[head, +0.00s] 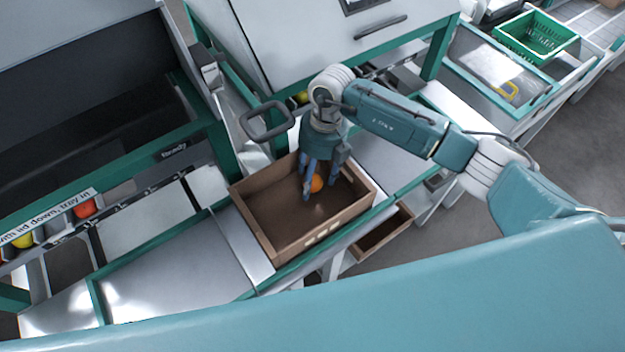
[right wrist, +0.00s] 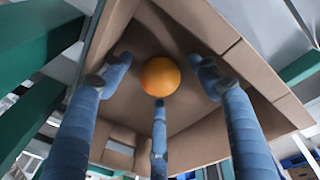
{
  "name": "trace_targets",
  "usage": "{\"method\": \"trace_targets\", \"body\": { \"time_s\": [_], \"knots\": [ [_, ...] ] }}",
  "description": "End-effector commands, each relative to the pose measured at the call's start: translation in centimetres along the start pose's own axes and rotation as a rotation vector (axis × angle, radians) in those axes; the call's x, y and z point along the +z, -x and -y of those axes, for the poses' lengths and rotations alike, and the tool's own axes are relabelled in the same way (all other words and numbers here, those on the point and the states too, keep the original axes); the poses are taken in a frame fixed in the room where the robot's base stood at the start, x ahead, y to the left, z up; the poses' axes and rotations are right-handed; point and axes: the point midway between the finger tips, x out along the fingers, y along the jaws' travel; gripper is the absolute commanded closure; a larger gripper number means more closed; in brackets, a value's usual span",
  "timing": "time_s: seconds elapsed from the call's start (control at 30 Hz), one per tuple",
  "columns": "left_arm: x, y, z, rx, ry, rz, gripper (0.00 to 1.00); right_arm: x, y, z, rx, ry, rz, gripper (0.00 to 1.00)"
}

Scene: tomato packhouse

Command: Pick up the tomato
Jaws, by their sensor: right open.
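An orange tomato (right wrist: 160,77) lies in a brown cardboard box (right wrist: 112,38), close to one of its inner walls. It also shows in the head view (head: 317,184), partly hidden by my fingers. My right gripper (head: 318,190) reaches down into the box from above. In the right wrist view its three blue fingers (right wrist: 159,98) are spread around the tomato, one tip overlapping its lower edge in the picture. I cannot tell whether that finger touches it. The right gripper is open. My left gripper is not in view.
The box (head: 262,226) stands on a pale metal bench with green edges. A smaller brown box (head: 384,232) sits lower at its right. A dark metal loop (head: 266,121) stands close behind the box. A green crate (head: 537,36) is at the far right.

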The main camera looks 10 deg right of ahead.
Motion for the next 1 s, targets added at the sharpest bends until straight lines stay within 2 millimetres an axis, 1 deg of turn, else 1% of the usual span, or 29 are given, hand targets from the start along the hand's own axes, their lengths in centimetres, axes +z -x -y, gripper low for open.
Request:
{"method": "trace_targets", "body": {
  "time_s": [0.03,0.07,0.1,0.17,0.2,0.23,0.4,0.53,0.63,0.77,1.0],
  "knots": [
    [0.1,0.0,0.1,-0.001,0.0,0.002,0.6,0.0,0.0,0.0,0.0,0.0,0.0,0.39],
    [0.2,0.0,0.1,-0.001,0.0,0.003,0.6,0.0,0.0,0.0,0.0,0.0,0.0,0.43],
    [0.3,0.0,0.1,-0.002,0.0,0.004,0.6,0.0,0.0,0.0,0.0,0.0,0.0,0.51],
    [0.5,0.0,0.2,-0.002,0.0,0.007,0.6,0.0,0.0,0.0,0.0,0.0,0.0,0.63],
    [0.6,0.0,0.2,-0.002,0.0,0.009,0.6,0.0,0.0,0.0,0.0,0.0,0.0,0.71],
    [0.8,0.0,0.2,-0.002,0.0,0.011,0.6,0.0,0.0,0.0,0.0,0.0,0.0,0.73],
    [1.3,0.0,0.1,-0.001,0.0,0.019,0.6,0.0,0.1,0.0,0.0,0.0,0.0,0.73],
    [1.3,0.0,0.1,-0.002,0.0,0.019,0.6,0.0,0.1,0.0,0.0,0.0,0.001,0.73],
    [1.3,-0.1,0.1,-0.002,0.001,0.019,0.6,0.1,0.7,-0.1,0.001,0.001,0.003,0.73],
    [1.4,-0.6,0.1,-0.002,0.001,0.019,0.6,-0.1,2.6,-0.3,0.001,0.002,0.006,0.73],
    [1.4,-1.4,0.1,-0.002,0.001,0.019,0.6,-0.6,7.3,-1.0,0.001,0.002,0.004,0.73]
  ]
}}
